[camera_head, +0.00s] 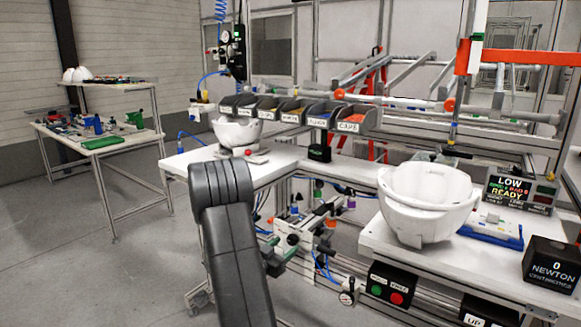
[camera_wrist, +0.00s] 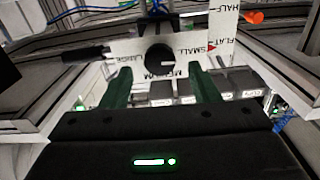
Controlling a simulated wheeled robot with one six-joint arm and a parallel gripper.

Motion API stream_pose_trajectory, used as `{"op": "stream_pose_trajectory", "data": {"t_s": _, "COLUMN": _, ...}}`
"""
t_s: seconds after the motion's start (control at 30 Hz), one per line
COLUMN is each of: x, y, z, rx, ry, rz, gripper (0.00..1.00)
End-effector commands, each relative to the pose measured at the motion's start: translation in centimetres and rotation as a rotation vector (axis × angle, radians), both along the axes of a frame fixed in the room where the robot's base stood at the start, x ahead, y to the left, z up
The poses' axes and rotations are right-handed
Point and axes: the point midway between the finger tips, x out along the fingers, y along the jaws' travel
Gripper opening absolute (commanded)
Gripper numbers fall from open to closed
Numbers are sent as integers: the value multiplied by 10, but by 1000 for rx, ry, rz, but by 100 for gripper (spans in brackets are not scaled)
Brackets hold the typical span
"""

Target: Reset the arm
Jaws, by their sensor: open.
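My gripper (camera_wrist: 162,82) shows in the wrist view with its two green fingers spread apart and nothing between them. Beyond the fingers is a white panel (camera_wrist: 193,48) with a black knob (camera_wrist: 159,59) and size words such as SMALL and MEDIUM, seen upside down. I cannot tell the gap between fingers and panel. In the head view my dark arm rises in the lower middle, and the gripper is mostly hidden. A large white helmet shell (camera_head: 428,205) sits on the right bench. A smaller white shell (camera_head: 237,133) sits on the bench behind my arm.
A row of labelled grey bins (camera_head: 300,110) runs along the back of the bench. A black NEWTON box (camera_head: 551,264), a READY display (camera_head: 519,190) and a button box (camera_head: 390,289) stand at the right. A side table (camera_head: 72,140) stands left, with open floor before it.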

Motion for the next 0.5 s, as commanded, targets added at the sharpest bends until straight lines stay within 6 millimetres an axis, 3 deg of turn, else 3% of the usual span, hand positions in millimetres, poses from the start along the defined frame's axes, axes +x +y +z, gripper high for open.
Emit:
{"op": "stream_pose_trajectory", "data": {"t_s": 0.17, "x": 30, "y": -23, "z": 0, "rx": 2, "ry": -1, "rz": -3, "gripper": 55}}
{"op": "stream_pose_trajectory", "data": {"t_s": 0.5, "x": 29, "y": -22, "z": -3, "rx": 254, "ry": -186, "rz": 1, "gripper": 55}}
